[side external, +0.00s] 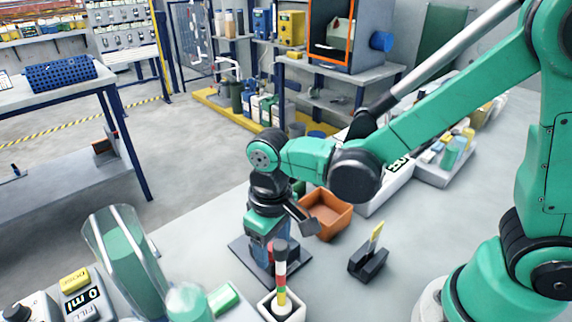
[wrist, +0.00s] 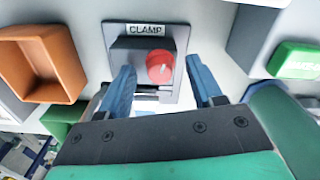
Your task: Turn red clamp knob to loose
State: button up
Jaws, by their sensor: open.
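In the wrist view the red clamp knob (wrist: 160,66) sits on a dark block on a grey plate labelled CLAMP (wrist: 146,30). A pale pointer mark shows on the knob's face. My gripper (wrist: 165,75) is open, with one blue finger to the left of the knob and the other to its right, both apart from it. In the side view my gripper (side external: 262,258) points down over the dark clamp base (side external: 243,262). My wrist and fingers hide the knob there.
An orange bin (side external: 326,212) stands just behind the clamp. A black holder (side external: 368,264) with a yellow-tipped piece is to the right. A banded stack (side external: 280,270) stands in a white tray in front. Clear tabletop lies to the right.

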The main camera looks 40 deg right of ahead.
jog(key=shift+r, duration=0.1)
jog(key=shift+r, duration=2.75)
jog(key=m, duration=0.5)
jog(key=shift+w, duration=0.1)
jog(key=shift+f+m, duration=0.1)
jog(key=shift+m, duration=0.3)
jog(key=shift+f, duration=2.7)
